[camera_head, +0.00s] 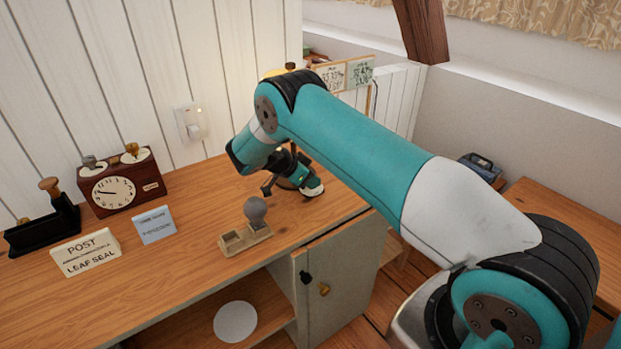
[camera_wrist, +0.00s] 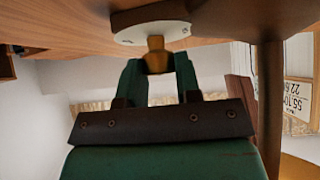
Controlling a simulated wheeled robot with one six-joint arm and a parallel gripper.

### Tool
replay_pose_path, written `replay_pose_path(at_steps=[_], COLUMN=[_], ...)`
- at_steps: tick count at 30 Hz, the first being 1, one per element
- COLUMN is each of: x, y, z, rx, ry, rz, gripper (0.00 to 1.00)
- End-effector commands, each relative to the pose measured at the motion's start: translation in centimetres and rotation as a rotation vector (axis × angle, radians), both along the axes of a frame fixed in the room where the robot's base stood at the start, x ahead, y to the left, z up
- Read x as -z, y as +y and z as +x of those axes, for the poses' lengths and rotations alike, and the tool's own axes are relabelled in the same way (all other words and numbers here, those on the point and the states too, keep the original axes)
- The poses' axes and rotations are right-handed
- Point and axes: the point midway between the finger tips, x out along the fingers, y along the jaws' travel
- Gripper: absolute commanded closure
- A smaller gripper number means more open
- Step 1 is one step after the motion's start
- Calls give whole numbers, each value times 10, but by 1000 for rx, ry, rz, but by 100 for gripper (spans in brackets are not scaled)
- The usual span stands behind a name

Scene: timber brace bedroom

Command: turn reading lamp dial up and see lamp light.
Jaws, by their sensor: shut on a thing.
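The reading lamp's dial shows in the wrist view as a brass knob (camera_wrist: 156,52) on a pale round plate (camera_wrist: 150,20). My gripper (camera_wrist: 157,66) has its two green fingers on either side of the knob and is shut on it. In the head view my gripper (camera_head: 286,181) is low over the desk's far right part, and the dial is hidden behind it. A yellow piece (camera_head: 274,72), perhaps the lamp shade, shows just above my arm. Most of the lamp is hidden, so I cannot tell whether it is lit.
A wall switch (camera_head: 192,122) is behind. A cabinet door (camera_head: 345,270) is below.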

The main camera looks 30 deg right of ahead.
Motion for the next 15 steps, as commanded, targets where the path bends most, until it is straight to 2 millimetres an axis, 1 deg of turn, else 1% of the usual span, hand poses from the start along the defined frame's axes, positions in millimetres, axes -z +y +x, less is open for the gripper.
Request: replay_pose_path(at_steps=[8,15], x=[-1,0], y=[1,1], z=[-1,-3], rx=[-124,-332], ry=[0,-1], rz=[-2,0], gripper=[93,93])
